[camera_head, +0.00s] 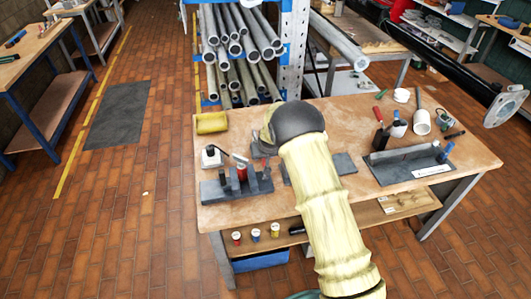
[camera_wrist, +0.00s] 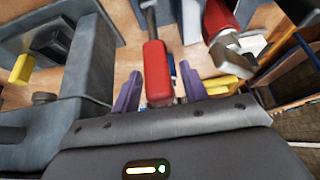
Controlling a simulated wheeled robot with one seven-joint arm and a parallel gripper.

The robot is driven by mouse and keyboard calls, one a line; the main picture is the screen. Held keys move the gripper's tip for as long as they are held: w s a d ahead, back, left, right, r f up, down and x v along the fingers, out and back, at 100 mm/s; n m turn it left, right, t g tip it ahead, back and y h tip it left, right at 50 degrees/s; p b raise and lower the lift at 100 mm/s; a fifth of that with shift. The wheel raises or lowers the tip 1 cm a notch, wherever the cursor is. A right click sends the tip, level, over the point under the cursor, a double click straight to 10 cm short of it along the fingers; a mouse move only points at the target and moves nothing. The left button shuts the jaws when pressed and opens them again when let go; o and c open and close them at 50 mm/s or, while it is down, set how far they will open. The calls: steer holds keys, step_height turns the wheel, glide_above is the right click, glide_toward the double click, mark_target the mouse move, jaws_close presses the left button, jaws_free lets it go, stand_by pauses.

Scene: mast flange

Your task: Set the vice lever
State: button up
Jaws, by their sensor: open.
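The vice (camera_head: 237,187), a grey base with upright blocks, sits at the left front of the workbench. A red grip (camera_head: 241,172) stands among its blocks. In the wrist view a red-handled lever (camera_wrist: 157,72) on a grey rod lies between the two purple fingers of my gripper (camera_wrist: 160,88). The fingers are open, one on each side of the red handle; whether either touches it I cannot tell. Grey vice blocks (camera_wrist: 92,65) fill the left of the wrist view. In the head view my gripper (camera_head: 262,150) is partly hidden by my wrist, just above and right of the vice.
A grey tray (camera_head: 410,166), a red-handled tool (camera_head: 380,118) and cups occupy the bench's right side. A pipe rack (camera_head: 290,50) stands behind. Bare wood shows along the front edge.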

steer(key=shift+s+a+r, duration=0.1)
steer(key=shift+s+r, duration=0.25)
steer(key=shift+r, duration=0.1)
steer(key=b+v, duration=0.4)
steer(key=v, duration=1.2)
steer(key=shift+b, duration=0.35)
steer(key=shift+d+r, duration=0.1)
steer(key=shift+d, duration=0.15)
steer(key=s+d+m+g, duration=0.1)
steer(key=s+d, duration=0.8)
steer(key=s, duration=0.4)
steer(key=s+d+f+m+g+h, duration=0.1)
steer(key=s+d+m+g, duration=0.1)
steer(key=s+d, duration=0.7)
steer(key=s, duration=0.5)
steer(key=shift+s+f+h, duration=0.3)
steer(key=shift+f, duration=0.05)
